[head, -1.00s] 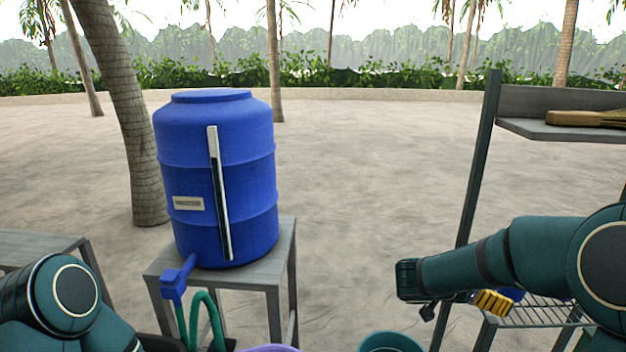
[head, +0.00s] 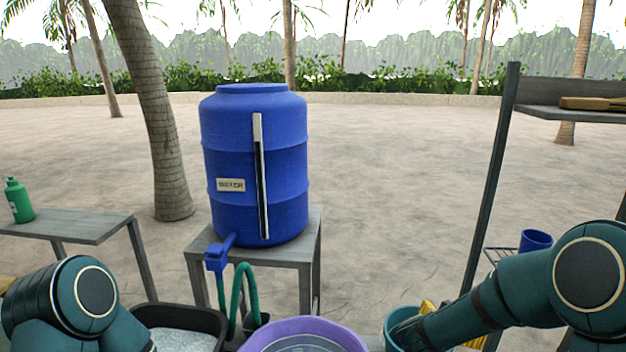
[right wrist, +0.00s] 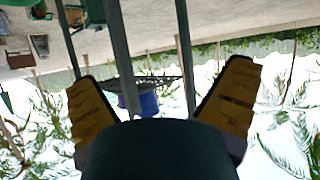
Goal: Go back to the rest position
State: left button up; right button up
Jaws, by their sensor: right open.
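My right arm comes in from the right in the head view, lowered in front of the shelf. My right gripper's yellow fingers show partly in the head view (head: 428,308), beside the teal bucket (head: 396,318). In the right wrist view my right gripper (right wrist: 160,105) has its two yellow fingers wide apart with nothing between them. A blue cup (right wrist: 138,104) shows beyond them on a dark rack. My left arm shows only as a rounded joint at the lower left of the head view. The left gripper is out of view.
A blue water barrel (head: 255,165) stands on a grey table (head: 308,235). A purple basin (head: 300,325) and a black tub (head: 205,318) sit in front. A green bottle (head: 18,200) stands on the left table (head: 85,228). A shelf post (head: 490,180) rises at right, with a blue cup (head: 535,240) nearby.

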jog(key=s+a+f+n+y+b, duration=0.2)
jog(key=s+a+f+y, duration=0.3)
jog(key=f, duration=0.5)
jog(key=s+a+f+n+y+b, duration=0.2)
jog(key=a+f+n+y, duration=0.1)
jog(key=a+f, duration=0.5)
jog(key=s+a+f+n+g+y+b, duration=0.1)
jog(key=s+a+f+g+y, duration=0.1)
jog(key=s+f, duration=0.4)
jog(key=s+a+f+n+g+y+b, duration=0.1)
jog(key=s+a+f+g+y+b, duration=0.1)
jog(key=s+a+f, duration=0.4)
jog(key=s+g+y, duration=0.1)
jog(key=s+g, duration=0.1)
jog(key=s, duration=0.2)
jog(key=shift+a+n, duration=0.15)
jog(key=shift+n, duration=0.15)
